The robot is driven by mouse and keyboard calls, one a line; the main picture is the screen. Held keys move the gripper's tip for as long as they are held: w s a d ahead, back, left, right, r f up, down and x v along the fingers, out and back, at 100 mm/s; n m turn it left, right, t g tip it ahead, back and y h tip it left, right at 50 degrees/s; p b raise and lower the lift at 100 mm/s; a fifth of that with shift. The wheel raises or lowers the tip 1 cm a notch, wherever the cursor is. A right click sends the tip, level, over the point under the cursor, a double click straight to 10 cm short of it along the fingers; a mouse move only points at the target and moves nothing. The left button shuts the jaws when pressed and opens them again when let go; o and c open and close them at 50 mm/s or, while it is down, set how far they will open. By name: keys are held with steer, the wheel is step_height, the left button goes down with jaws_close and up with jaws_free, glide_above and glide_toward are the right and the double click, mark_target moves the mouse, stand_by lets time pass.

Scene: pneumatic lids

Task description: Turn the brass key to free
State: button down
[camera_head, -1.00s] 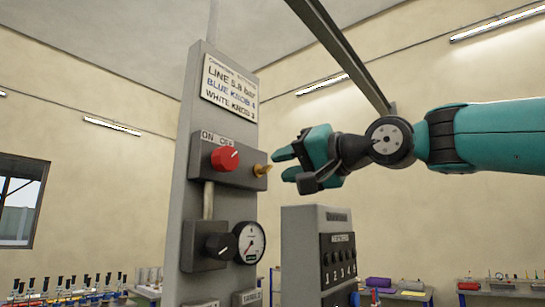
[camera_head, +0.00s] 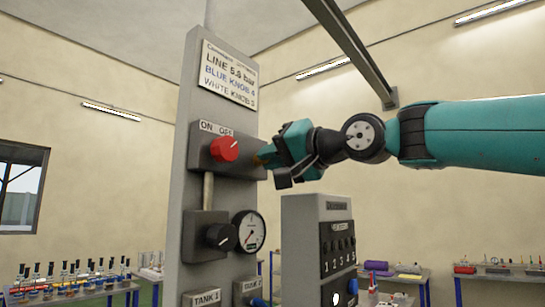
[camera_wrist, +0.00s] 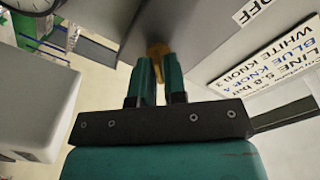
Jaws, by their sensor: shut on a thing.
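The brass key (camera_wrist: 158,49) sticks out of the right side of the grey ON/OFF box (camera_head: 226,156). In the head view it is mostly hidden behind my fingers. My gripper (camera_head: 268,157) is at the key and shut on it; in the wrist view the two teal fingers (camera_wrist: 157,72) stand on either side of it. The red knob (camera_head: 224,149) sits on the front of the same box, left of the key, its white mark slanting up to the right.
Below the box are a black knob (camera_head: 221,237) and a round gauge (camera_head: 249,231) on the grey post (camera_head: 193,100). A sign (camera_head: 229,73) is above. A shorter panel with numbered switches (camera_head: 339,250) stands below my arm.

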steer(key=shift+n, duration=0.3)
steer(key=shift+s+a+n+b, duration=0.1)
steer(key=shift+n+b, duration=1.05)
steer(key=shift+n, duration=1.7)
steer(key=shift+s+a+n+b, duration=0.1)
steer(key=shift+n+b, duration=1.05)
steer(key=shift+n, duration=1.75)
steer(key=shift+s+a+n+b, duration=0.1)
steer(key=shift+n+b, duration=1.05)
steer(key=shift+n, duration=1.7)
steer(key=c, duration=1.3)
jaws_free()
steer(key=shift+d, duration=0.1)
